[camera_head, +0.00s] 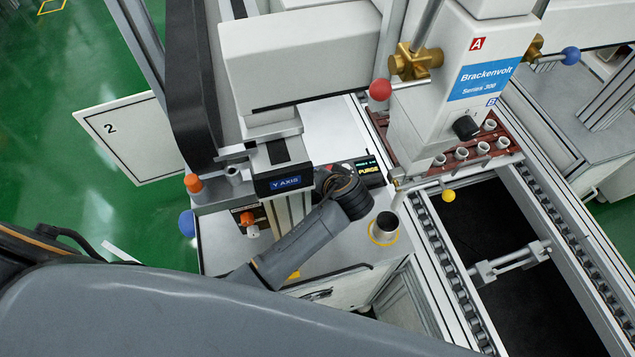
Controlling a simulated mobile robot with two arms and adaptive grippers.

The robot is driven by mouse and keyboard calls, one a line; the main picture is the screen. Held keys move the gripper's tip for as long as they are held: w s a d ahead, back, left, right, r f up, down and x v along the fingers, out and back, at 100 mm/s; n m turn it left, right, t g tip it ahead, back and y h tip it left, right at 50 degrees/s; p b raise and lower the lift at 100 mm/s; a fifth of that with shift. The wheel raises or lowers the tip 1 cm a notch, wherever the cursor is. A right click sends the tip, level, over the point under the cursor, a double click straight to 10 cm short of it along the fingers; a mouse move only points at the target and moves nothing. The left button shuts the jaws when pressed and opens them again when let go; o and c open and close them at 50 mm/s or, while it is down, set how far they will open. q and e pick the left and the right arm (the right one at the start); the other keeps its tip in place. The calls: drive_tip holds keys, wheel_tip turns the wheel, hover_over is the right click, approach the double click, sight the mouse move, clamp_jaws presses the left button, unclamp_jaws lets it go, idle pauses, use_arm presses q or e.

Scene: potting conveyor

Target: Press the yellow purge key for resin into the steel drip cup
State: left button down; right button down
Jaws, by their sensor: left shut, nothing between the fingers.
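The steel drip cup (385,224) stands upright on the light machine top, inside a yellow ring. A small screen (368,171) reading "PURGE" is lit behind my left wrist. My left gripper (346,192) is over the machine top, left of the cup and apart from it. It is shut and holds nothing visible; its fingertips are hard to make out. A small yellow patch (293,275) shows beside my left forearm, mostly covered; I cannot tell whether it is the purge key. My right gripper is not in view.
The white dispensing head (465,80) has red, blue and yellow ball knobs. Under it a brown tray (421,171) holds several small cups on the conveyor (450,262). The Y AXIS block (285,179) stands left of my gripper. An orange-capped fitting (247,219) is beside it.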

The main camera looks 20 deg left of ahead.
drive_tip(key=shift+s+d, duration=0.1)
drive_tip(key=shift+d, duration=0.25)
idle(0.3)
use_arm(q)
drive_tip(key=shift+f, duration=0.15)
idle(0.6)
drive_tip(key=shift+f, duration=0.3)
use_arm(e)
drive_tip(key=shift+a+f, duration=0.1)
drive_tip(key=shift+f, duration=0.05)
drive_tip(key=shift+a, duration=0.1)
